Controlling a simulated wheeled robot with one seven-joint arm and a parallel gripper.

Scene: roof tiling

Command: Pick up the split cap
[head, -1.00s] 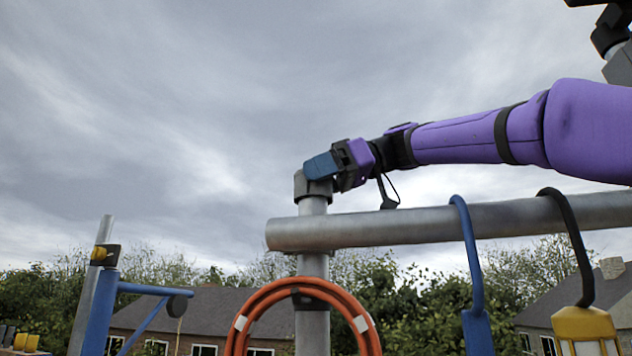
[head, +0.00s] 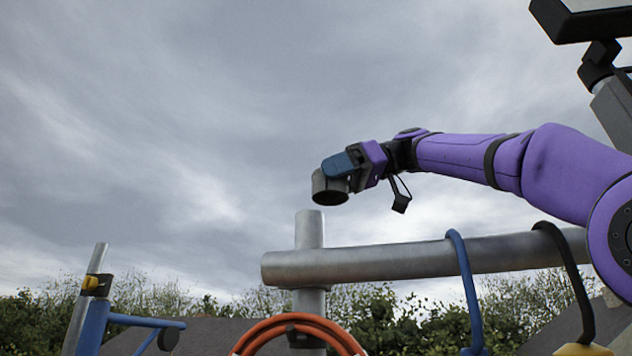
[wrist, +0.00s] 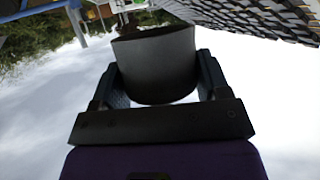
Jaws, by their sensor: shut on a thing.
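The cap (head: 330,188) is a short grey metal cylinder, open at its underside. My gripper (head: 338,168) is shut on it and holds it in the air, a little above the top of the upright post (head: 309,230). The cap is clear of the post and slightly tilted. In the wrist view the cap (wrist: 155,62) sits between the two fingers. I cannot make out a split in its wall.
A horizontal pipe (head: 400,258) crosses the post below. A blue hook (head: 465,285) and a black hook (head: 570,275) hang on it. An orange coil (head: 300,322) hangs at the post. A blue bracket (head: 95,325) stands at left. Open sky lies above.

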